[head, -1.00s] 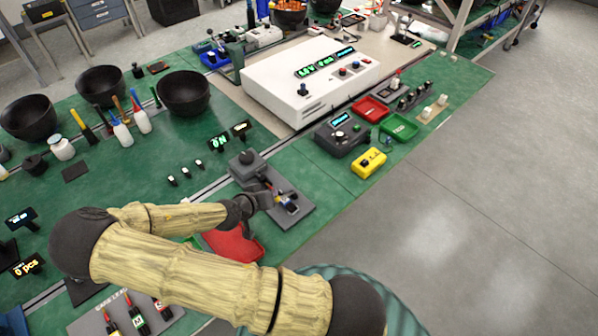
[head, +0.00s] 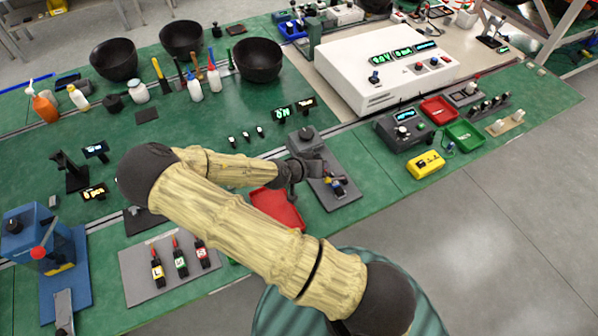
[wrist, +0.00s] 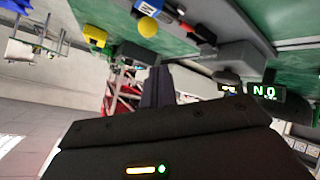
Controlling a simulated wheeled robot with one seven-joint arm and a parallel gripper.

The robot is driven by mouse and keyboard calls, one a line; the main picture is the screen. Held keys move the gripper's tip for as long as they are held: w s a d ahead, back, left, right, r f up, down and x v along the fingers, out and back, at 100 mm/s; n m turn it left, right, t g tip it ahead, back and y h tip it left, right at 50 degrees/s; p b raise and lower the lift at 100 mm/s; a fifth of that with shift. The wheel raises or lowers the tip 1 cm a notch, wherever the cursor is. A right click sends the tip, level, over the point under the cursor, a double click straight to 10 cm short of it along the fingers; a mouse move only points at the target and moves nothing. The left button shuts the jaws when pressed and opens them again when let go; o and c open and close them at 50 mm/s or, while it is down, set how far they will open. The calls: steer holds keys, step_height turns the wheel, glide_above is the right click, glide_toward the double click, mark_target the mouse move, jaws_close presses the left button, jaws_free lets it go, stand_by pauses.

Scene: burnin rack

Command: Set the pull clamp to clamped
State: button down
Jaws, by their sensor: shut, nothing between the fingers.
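The fixture that looks like the pull clamp (head: 337,186) sits on a grey base plate (head: 345,202) near the green bench's front edge. It has small blue, black and light parts. A grey block with a black knob (head: 306,136) stands at the plate's far end. In the wrist view, a labelled blue part (wrist: 145,9), a yellow ball (wrist: 148,27) and a red-and-black part (wrist: 192,25) show at the top. My gripper (head: 318,168) is shut and empty, over or beside the plate; its dark fingers show in the wrist view (wrist: 157,86). I cannot tell contact or the clamp's setting.
A red tray (head: 277,208) lies left of the plate, partly behind my arm. Three small switches (head: 246,136) and lit displays (head: 283,112) stand behind. A yellow box (head: 426,164) and a grey meter box (head: 402,128) stand to the right. Bare green bench lies between.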

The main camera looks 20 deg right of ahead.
steer(key=s+a+r+b, duration=0.1)
steer(key=s+a+b, duration=0.1)
steer(key=a, duration=0.7)
steer(key=shift+s, duration=0.5)
steer(key=shift+d, duration=0.1)
